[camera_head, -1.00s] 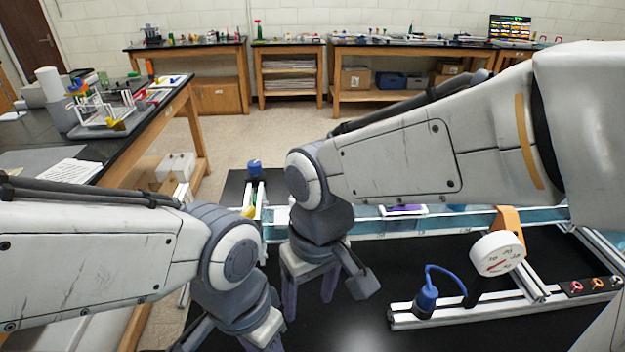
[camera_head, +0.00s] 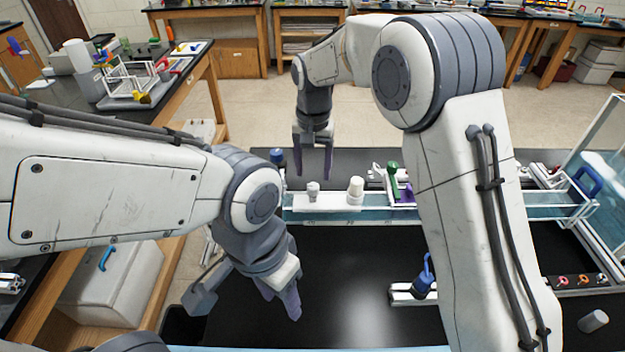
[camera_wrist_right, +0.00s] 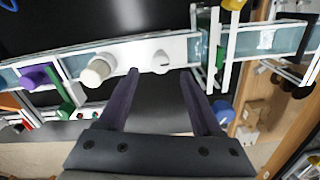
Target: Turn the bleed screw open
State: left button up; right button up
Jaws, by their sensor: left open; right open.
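A white plate (camera_head: 332,202) on the blue-grey rail carries a small pale knob (camera_head: 313,188) and a cream round cap (camera_head: 355,188). Which of them is the bleed screw I cannot tell for sure. In the right wrist view the small white knob (camera_wrist_right: 161,62) has a pointed shape, and the cream cap (camera_wrist_right: 98,70) is left of it. My right gripper (camera_head: 314,162) is open and empty, behind and above the plate. In its wrist view the fingertips (camera_wrist_right: 160,74) straddle the line to the small knob, apart from it. My left gripper (camera_head: 246,300) is open and empty at front left.
A green handle (camera_head: 393,178) and purple part (camera_head: 405,193) are right of the cap. A blue fitting (camera_head: 425,277) stands on a lower bar, partly behind my right arm. A grey cylinder (camera_head: 592,321) lies front right. The black bench (camera_head: 345,285) in front is mostly clear.

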aim_at(313, 186)
jog(key=shift+f+p, duration=0.55)
jog(key=shift+f, duration=2.05)
grip_shut()
